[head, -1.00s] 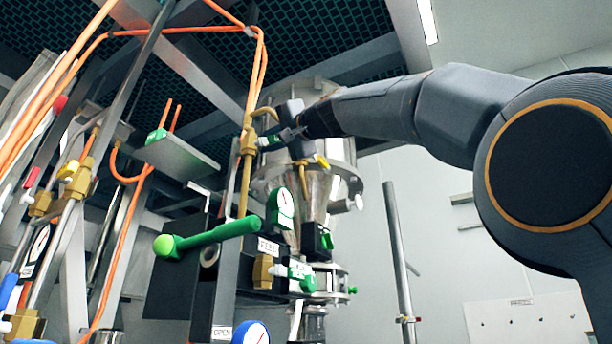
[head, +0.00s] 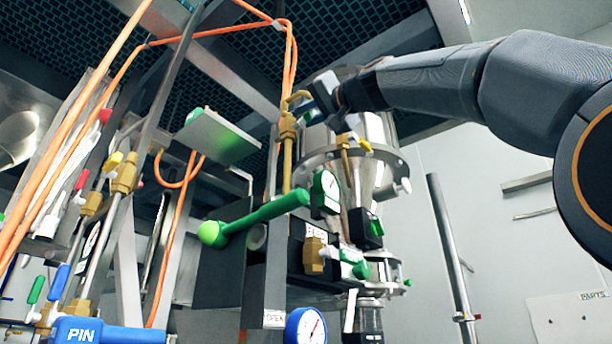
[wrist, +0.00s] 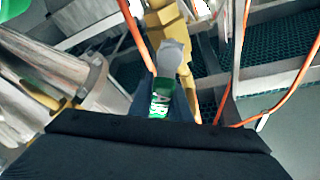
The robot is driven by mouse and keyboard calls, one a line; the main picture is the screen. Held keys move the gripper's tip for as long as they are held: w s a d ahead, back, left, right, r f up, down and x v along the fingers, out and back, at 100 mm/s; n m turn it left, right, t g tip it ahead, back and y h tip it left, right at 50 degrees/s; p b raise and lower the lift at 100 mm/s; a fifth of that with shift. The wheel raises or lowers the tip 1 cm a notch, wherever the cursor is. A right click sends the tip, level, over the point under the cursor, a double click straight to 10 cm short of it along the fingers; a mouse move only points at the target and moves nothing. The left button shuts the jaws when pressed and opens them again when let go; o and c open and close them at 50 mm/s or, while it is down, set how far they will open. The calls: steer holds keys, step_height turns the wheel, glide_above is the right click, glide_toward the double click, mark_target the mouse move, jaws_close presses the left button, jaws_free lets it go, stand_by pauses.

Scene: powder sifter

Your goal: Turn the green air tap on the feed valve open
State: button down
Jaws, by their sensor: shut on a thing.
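The green air tap (wrist: 160,98), marked AIR, sits between my fingers in the wrist view, its grey stem running up to a brass valve body (wrist: 168,35). My gripper (head: 320,100) is shut on this handle. In the head view, the brass feed valve body (head: 288,127) is on a vertical brass pipe, and my gripper is just to its upper right. The green handle is mostly hidden behind my gripper there.
A long green lever (head: 262,214) projects below the valve. Orange hoses (head: 292,60) run down to the valve. A blue PIN handle (head: 90,331) is at lower left. The right side is fairly open.

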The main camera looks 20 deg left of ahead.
mark_target(313, 113)
steer(key=c, duration=1.6)
jaws_free()
steer(key=shift+c, duration=0.2)
steer(key=b+v, duration=0.4)
steer(key=v, duration=0.2)
steer(key=shift+d+f, duration=0.15)
steer(key=shift+f, duration=0.05)
steer(key=shift+s+d+f+b, duration=0.15)
steer(key=shift+s+d+b, duration=0.3)
steer(key=shift+d+b, duration=0.15)
